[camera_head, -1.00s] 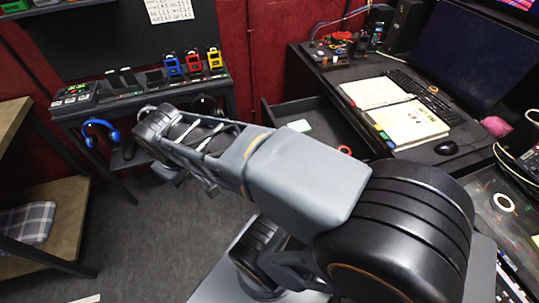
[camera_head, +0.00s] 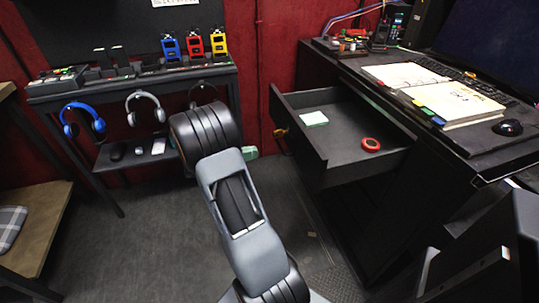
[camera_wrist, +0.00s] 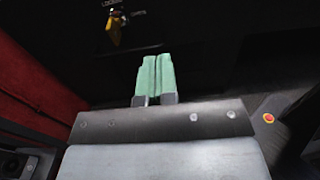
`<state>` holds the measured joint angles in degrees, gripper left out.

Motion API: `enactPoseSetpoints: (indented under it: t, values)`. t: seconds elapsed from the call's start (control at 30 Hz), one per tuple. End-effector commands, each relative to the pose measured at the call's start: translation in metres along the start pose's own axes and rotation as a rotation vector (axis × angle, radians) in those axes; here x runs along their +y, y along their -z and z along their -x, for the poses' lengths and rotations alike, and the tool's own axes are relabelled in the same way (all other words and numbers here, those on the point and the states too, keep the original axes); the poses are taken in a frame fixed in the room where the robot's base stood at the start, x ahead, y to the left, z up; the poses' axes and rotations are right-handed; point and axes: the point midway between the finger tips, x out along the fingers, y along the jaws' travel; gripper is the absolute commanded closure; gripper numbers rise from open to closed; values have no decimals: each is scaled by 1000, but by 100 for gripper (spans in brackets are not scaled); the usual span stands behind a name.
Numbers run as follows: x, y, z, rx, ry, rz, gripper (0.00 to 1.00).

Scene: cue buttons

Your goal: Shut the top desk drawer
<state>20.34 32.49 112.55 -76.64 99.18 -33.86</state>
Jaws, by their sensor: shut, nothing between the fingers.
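The desk drawer (camera_head: 345,165) stands pulled out to the left from under the desk top in the head view. It holds a pale green note pad (camera_head: 313,118) and a red tape roll (camera_head: 371,144). A yellow piece (camera_head: 281,132) is on its front panel. My gripper (camera_head: 252,152) is just left of that front, mostly hidden behind my wrist, and seems apart from it. In the wrist view its green fingers (camera_wrist: 155,76) are shut together and empty, facing a dark surface with a yellow piece (camera_wrist: 115,28) at the top.
The desk top (camera_head: 465,148) carries an open notebook, a book (camera_head: 455,103) and a mouse (camera_head: 507,128). A shelf rack (camera_head: 60,97) at the back left holds headphones and coloured devices. The floor (camera_head: 170,250) left of the drawer is clear.

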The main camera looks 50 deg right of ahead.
Motion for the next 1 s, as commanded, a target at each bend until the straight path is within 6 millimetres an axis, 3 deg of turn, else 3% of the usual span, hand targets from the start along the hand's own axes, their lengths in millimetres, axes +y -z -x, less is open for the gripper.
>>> enactPoseSetpoints:
  t: [0.6,1.0]
  values:
    - [-1,1,-106,0,2,0,100]
    - [0,0,-131,-1,-1,1,100]
